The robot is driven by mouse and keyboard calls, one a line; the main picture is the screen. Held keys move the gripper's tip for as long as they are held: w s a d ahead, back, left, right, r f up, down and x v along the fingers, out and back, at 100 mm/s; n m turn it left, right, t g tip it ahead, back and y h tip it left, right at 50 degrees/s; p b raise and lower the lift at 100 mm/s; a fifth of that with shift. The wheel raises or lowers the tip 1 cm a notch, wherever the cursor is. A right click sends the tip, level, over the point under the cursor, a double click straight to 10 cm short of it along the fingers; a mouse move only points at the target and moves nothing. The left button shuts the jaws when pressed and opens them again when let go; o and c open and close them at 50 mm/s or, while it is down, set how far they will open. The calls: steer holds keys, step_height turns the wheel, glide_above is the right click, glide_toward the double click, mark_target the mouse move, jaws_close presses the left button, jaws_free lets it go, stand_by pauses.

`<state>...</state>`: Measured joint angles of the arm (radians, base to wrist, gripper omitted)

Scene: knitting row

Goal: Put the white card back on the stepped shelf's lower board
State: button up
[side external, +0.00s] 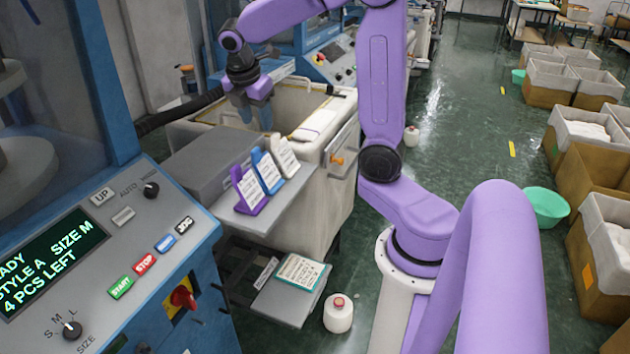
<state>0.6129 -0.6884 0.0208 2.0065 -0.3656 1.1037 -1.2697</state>
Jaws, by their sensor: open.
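The white card (286,157) stands upright, leaning back a little, at the far end of a row on the stepped shelf's upper board (273,218). A blue card (267,171) and a purple card (248,190) stand beside it. The lower board (283,306) sits below, near the floor, with a teal-edged printed sheet or booklet (301,271) lying flat on it. My gripper (255,118) is open and points down over the bin behind the shelf, up and left of the white card and apart from it. Nothing shows between its fingers.
A large cream bin (335,195) stands behind the boards, and a grey box (205,158) is left of the cards. The control panel (110,235) fills the left front. A white cone (338,313) stands on the floor right of the lower board, whose front part is bare.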

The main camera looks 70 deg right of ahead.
steer(key=s+a+f+m+y, duration=0.2)
steer(key=s+a+f, duration=0.1)
steer(key=s+a, duration=0.8)
steer(key=s+a+f+m+y, duration=0.1)
steer(key=s+a, duration=0.2)
steer(key=s, duration=0.3)
steer(key=s+a+f+m+y, duration=0.1)
steer(key=s+a, duration=0.2)
steer(key=s, duration=0.4)
steer(key=shift+s+f+m+g, duration=0.15)
steer(key=shift+f+m+g, duration=0.15)
steer(key=shift+f, duration=0.05)
